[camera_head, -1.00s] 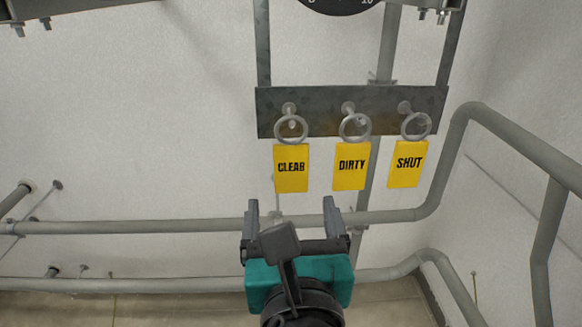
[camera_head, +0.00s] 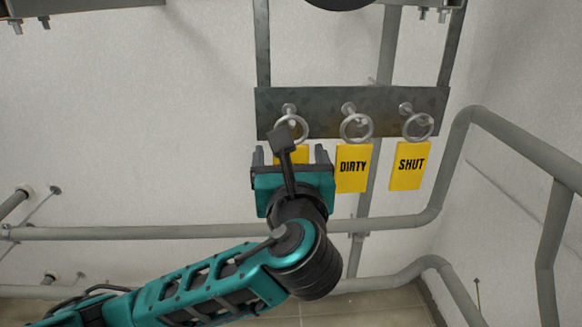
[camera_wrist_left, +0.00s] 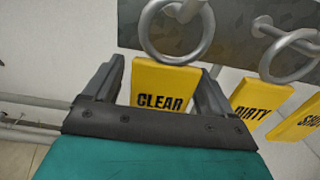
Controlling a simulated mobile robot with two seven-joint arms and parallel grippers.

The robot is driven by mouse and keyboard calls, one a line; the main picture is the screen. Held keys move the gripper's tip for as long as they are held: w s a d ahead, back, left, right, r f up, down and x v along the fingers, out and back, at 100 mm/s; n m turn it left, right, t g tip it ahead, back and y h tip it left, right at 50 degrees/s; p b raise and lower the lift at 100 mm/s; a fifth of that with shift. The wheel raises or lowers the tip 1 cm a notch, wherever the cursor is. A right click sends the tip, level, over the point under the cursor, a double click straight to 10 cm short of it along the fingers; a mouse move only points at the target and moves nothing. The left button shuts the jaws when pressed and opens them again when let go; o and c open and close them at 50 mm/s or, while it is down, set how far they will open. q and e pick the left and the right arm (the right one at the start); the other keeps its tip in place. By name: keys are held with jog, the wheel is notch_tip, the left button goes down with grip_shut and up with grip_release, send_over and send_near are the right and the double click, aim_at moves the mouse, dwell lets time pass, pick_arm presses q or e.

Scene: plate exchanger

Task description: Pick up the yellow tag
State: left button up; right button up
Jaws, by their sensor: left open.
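Three yellow tags hang by metal rings from pegs on a grey metal bar. The CLEAR tag (camera_wrist_left: 163,87) hangs at the left, the DIRTY tag (camera_head: 353,168) in the middle and the SHUT tag (camera_head: 409,166) at the right. My left gripper (camera_head: 290,155) is open in front of the CLEAR tag and hides most of it in the head view. In the left wrist view, the CLEAR tag shows between the two fingers of the gripper (camera_wrist_left: 160,85), below its ring (camera_wrist_left: 175,30). I cannot tell if the fingers touch it. My right gripper is not in view.
The grey bar (camera_head: 240,233) of a pipe runs along the wall below the tags. The metal bar with the pegs (camera_head: 385,102) is close above the gripper. The DIRTY tag is close to the gripper's right side.

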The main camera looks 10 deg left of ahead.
pick_arm(q)
jog(key=shift+c, duration=0.5)
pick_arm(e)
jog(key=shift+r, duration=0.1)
pick_arm(q)
jog(key=c, duration=0.9)
jog(key=shift+s+r, duration=0.1)
jog(key=shift+c, duration=0.2)
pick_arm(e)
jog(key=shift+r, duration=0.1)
pick_arm(q)
jog(key=shift+s+d+r, duration=0.1)
jog(key=shift+s+r, duration=0.05)
jog(key=shift+r, duration=0.1)
jog(key=s+d+r+p, duration=0.1)
jog(key=s+r+p, duration=0.1)
jog(key=s, duration=0.4)
jog(key=s+d+r+p, duration=0.1)
jog(key=s+d+r, duration=0.1)
jog(key=s+r, duration=0.3)
jog(key=shift+p+v, duration=0.4)
jog(key=shift+v, duration=0.65)
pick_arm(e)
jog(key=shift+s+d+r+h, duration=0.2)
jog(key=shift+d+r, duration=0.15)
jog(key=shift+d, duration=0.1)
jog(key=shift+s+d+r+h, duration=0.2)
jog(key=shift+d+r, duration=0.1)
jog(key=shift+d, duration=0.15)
